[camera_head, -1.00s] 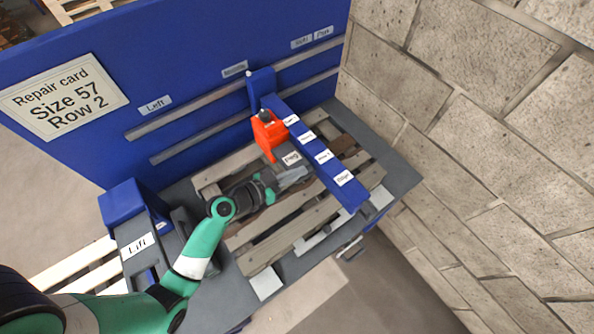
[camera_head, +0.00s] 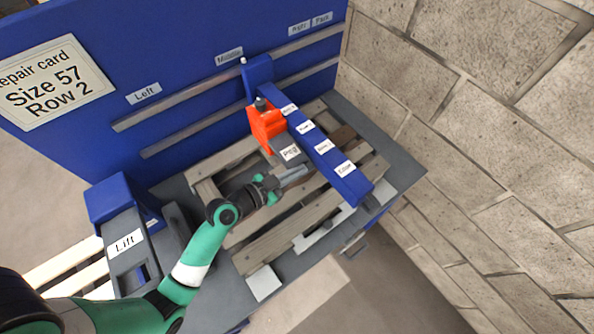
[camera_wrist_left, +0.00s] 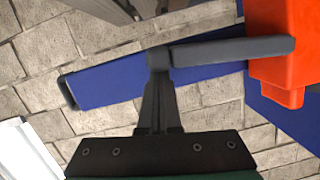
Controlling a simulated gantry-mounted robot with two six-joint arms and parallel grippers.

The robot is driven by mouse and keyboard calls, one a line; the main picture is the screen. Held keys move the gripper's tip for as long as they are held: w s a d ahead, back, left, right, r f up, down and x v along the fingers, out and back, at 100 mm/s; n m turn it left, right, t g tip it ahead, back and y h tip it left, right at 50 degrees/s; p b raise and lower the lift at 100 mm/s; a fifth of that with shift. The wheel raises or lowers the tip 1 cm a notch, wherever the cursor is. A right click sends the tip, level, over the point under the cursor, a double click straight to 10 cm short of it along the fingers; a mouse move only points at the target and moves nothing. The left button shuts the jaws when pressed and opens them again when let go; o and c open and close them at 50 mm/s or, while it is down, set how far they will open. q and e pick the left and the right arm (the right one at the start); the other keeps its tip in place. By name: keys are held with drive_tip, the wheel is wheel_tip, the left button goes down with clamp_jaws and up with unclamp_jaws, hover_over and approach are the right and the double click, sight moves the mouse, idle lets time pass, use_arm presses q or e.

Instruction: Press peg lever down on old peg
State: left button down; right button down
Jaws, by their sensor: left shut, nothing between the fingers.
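The peg lever (camera_head: 287,146) is a dark grey bar labelled Peg, sticking out from a red-orange block (camera_head: 266,122) on the blue beam. In the left wrist view, the lever (camera_wrist_left: 235,47) runs level from the red block (camera_wrist_left: 290,50) to my fingertips. My left gripper (camera_head: 303,171) is shut and empty, close by the lever's free end. In the wrist view its fingertips (camera_wrist_left: 158,58) overlap that end; I cannot tell whether they touch. I cannot make out the old peg. My right gripper is not in view.
The blue beam (camera_head: 325,152) with several labels crosses above the wooden pallet (camera_head: 262,246). A blue panel (camera_head: 190,55) with rails and a repair card reading Size 57, Row 2 stands behind. A Lift unit (camera_head: 128,262) is at left, a block wall (camera_head: 470,130) at right.

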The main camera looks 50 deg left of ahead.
sight(301, 177)
use_arm(q)
drive_tip(key=f+m+b, duration=0.1)
drive_tip(key=f+b, duration=0.1)
drive_tip(key=f+m+y+b, duration=0.1)
drive_tip(key=f+b, duration=0.1)
drive_tip(key=b, duration=0.1)
drive_tip(key=f+m+b, duration=0.1)
drive_tip(key=f+b, duration=0.1)
drive_tip(key=shift+a+m+b, duration=0.25)
drive_tip(key=shift+m+b, duration=0.05)
drive_tip(key=shift+a+f+m+t+y+b, duration=0.15)
drive_tip(key=shift+f+m+t+y+b, duration=0.2)
drive_tip(key=shift+b, duration=0.25)
drive_tip(key=shift+f, duration=0.1)
drive_tip(key=shift+b, duration=0.3)
drive_tip(key=shift+f, duration=0.2)
drive_tip(key=shift+m, duration=0.25)
drive_tip(key=r+p, duration=0.1)
drive_tip(key=d+r+p, duration=0.1)
drive_tip(key=r+p, duration=0.2)
drive_tip(key=shift+s+d+r, duration=0.1)
drive_tip(key=shift+d+r, duration=0.1)
drive_tip(key=shift+d, duration=0.1)
drive_tip(key=s+d+r, duration=0.1)
drive_tip(key=s+r, duration=0.1)
drive_tip(key=s, duration=0.7)
drive_tip(key=shift+s+d, duration=0.15)
drive_tip(key=shift+s, duration=0.2)
